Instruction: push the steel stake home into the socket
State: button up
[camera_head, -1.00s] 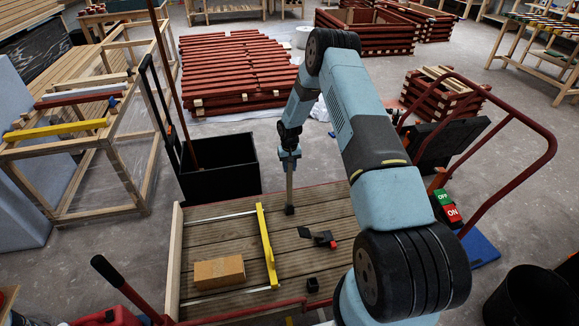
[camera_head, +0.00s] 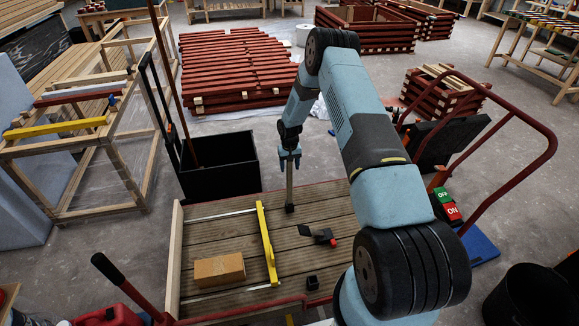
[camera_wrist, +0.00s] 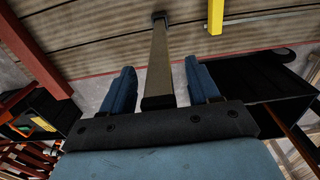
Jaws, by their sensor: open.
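The steel stake (camera_head: 289,180) stands upright on the plank deck, its foot in a small black socket (camera_head: 289,209). In the wrist view the stake (camera_wrist: 159,65) runs between my two blue fingers, and its foot meets the dark socket (camera_wrist: 159,15). My gripper (camera_head: 290,156) is at the stake's upper end. Its fingers are apart, with a visible gap on each side of the stake. How deep the stake sits in the socket cannot be told.
On the deck (camera_head: 215,272) are a yellow batten (camera_head: 266,245), a cardboard box (camera_head: 219,269), a dark bracket-like piece (camera_head: 318,235) and a small black block (camera_head: 312,283). A black bin (camera_head: 219,175) stands behind, a red handrail (camera_head: 540,160) at right.

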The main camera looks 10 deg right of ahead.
notch_tip(320, 180, up, 14)
jog(key=shift+f, duration=0.2)
dwell(0.5)
jog(key=s+r+t, duration=0.1)
jog(key=s+r, duration=0.5)
jog(key=r, duration=0.6)
jog(key=s+d+r+t, duration=0.1)
jog(key=s+r, duration=0.4)
jog(key=r, duration=0.8)
jog(key=s+r+t, duration=0.1)
jog(key=s+r, duration=0.5)
jog(key=r, duration=0.6)
jog(key=s+r+t, duration=0.1)
jog(key=s+r, duration=0.3)
jog(key=s, duration=0.4)
jog(key=s+r, duration=0.5)
jog(key=s, duration=0.2)
jog(key=s+t, duration=0.1)
jog(key=s, duration=1.5)
jog(key=shift+s+d+r+t, duration=0.15)
jog(key=shift+s+r+t, duration=0.05)
jog(key=shift+s+t, duration=0.1)
jog(key=shift+c, duration=0.4)
